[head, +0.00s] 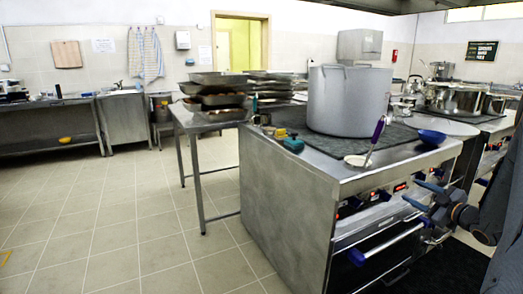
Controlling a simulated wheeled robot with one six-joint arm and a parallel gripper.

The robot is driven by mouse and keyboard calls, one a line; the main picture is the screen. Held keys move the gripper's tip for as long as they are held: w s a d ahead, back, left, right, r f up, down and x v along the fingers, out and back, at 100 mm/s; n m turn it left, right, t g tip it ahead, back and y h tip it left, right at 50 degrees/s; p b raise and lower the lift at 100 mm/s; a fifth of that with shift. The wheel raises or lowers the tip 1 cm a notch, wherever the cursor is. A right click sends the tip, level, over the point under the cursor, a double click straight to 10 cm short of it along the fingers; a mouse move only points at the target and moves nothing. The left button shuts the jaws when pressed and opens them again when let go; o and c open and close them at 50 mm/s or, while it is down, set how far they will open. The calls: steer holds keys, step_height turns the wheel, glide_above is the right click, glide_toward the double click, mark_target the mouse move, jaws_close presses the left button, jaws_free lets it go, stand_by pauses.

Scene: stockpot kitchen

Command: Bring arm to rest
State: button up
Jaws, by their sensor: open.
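My gripper (414,194) shows at the right side of the head view, in front of the stove's front panel. Its two blue-tipped fingers are apart, and I see nothing between them. It points left, beside the stove's knobs and above the oven handle. I cannot tell whether it touches the stove. The rest of my arm runs off toward the lower right.
A steel stove block (285,185) fills the middle right. On it stand a large stockpot (348,100), a blue bowl (432,137) and a purple-handled utensil (376,138). A side table (198,121) holds stacked trays (217,90). Tiled floor (110,225) at left is mostly clear.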

steer(key=w+a+r+m+g+h, duration=0.2)
steer(key=w+a+r+m+h, duration=0.15)
steer(key=a, duration=0.55)
steer(key=s+a+m+g, duration=0.3)
steer(key=s+a+g, duration=0.1)
steer(key=a, duration=0.7)
steer(key=s+a+f+g+y+b, duration=0.1)
steer(key=s+a+f+g+b, duration=0.15)
steer(key=s+a, duration=0.8)
steer(key=s+a+f+m+g+b, duration=0.1)
steer(key=s+a+g+b, duration=0.3)
steer(key=s+a, duration=0.7)
steer(key=s+a+f+g+y+b, duration=0.1)
steer(key=s+a+f+g+b, duration=0.2)
steer(key=s+a, duration=0.75)
steer(key=s+d+r+m+h+p, duration=0.1)
steer(key=s+d+r+m+p, duration=0.1)
steer(key=d+r+p, duration=0.7)
steer(key=g+p, duration=0.1)
steer(key=p, duration=0.6)
steer(key=shift+s+d+r+m, duration=0.3)
steer(key=shift+d+r+m, duration=0.05)
